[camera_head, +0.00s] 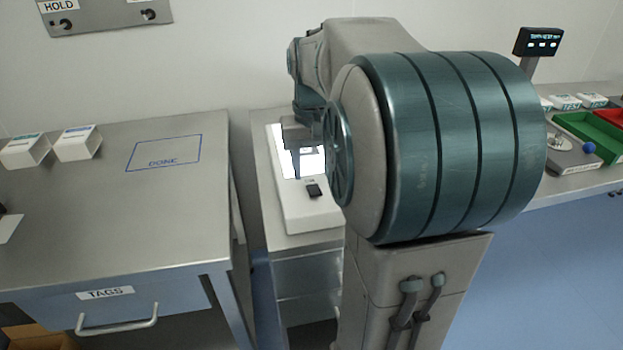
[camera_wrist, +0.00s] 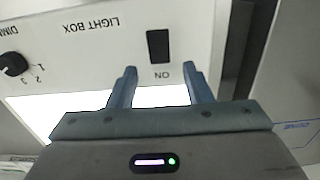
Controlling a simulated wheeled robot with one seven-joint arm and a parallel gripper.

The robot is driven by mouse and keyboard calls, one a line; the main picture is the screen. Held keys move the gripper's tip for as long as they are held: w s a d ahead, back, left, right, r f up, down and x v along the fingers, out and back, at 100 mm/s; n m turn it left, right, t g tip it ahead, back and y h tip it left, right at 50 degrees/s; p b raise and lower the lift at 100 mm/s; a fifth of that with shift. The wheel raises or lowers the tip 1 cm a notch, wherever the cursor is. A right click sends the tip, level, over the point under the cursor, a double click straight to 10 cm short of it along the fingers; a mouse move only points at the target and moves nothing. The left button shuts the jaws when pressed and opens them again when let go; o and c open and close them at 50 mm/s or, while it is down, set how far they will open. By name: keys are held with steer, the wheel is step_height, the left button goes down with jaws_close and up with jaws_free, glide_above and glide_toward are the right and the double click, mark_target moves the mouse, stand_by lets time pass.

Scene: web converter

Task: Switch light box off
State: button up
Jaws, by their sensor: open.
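The light box (camera_head: 294,212) is a white unit on a metal stand between the two benches, with its panel glowing bright white. Its black rocker switch (camera_head: 314,190) sits on the front strip. In the head view my gripper (camera_head: 296,165) is over the lit panel, partly hidden by my arm.
A dimmer knob (camera_wrist: 13,64) is on the same strip. The left bench (camera_head: 190,225) has two white boxes (camera_head: 77,143) and a blue-outlined area. Green (camera_head: 590,137) and red bins are on the right bench. My arm hides much of the middle.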

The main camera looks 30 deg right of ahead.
mark_target(312, 186)
steer(key=shift+f, duration=1.55)
steer(key=shift+c, duration=0.3)
jaws_close()
steer(key=c, duration=0.9)
jaws_free()
steer(key=b, duration=0.1)
steer(key=t+b, duration=0.1)
steer(key=b, duration=0.1)
steer(key=shift+s+a+f+t, duration=0.1)
steer(key=shift+s+f+t, duration=0.1)
steer(key=shift+t, duration=0.1)
steer(key=t+b, duration=0.1)
steer(key=b, duration=0.1)
steer(key=t+h+b, duration=0.1)
steer(key=b, duration=0.1)
steer(key=shift+s+a+r, duration=0.1)
steer(key=shift+s+r, duration=0.1)
steer(key=shift+s, duration=0.15)
steer(key=shift+s+r+t+b, duration=0.1)
steer(key=shift+r+t+b, duration=0.1)
steer(key=shift+t+b, duration=0.7)
steer(key=shift+r, duration=0.1)
